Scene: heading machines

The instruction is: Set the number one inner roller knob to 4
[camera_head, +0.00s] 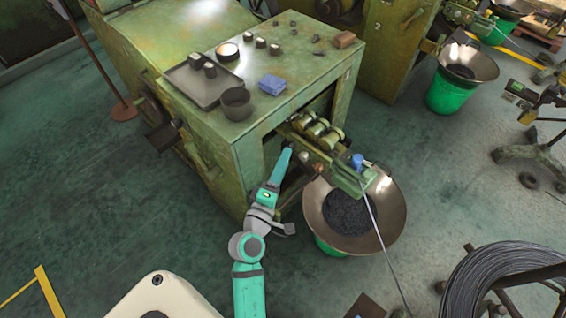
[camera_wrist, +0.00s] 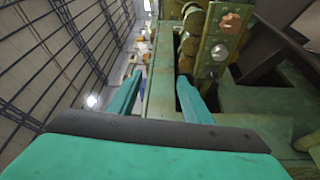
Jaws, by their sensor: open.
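The roller unit (camera_head: 318,132) juts from the front of the green machine, with several rollers on its top. I cannot tell which is the number one inner roller knob, and no dial numbers can be read. My gripper (camera_head: 285,154) is beside the unit's left side, close to the machine front. In the wrist view my gripper (camera_wrist: 160,75) is open, its teal fingers apart with nothing held between them. The knobs lie right of the fingers.
The machine's top (camera_head: 290,70) carries a tray (camera_head: 203,80), a dark cup (camera_head: 236,103) and a blue cloth (camera_head: 272,84). A wide bowl (camera_head: 388,215) stands below the unit. A wire coil (camera_head: 490,285) is at lower right.

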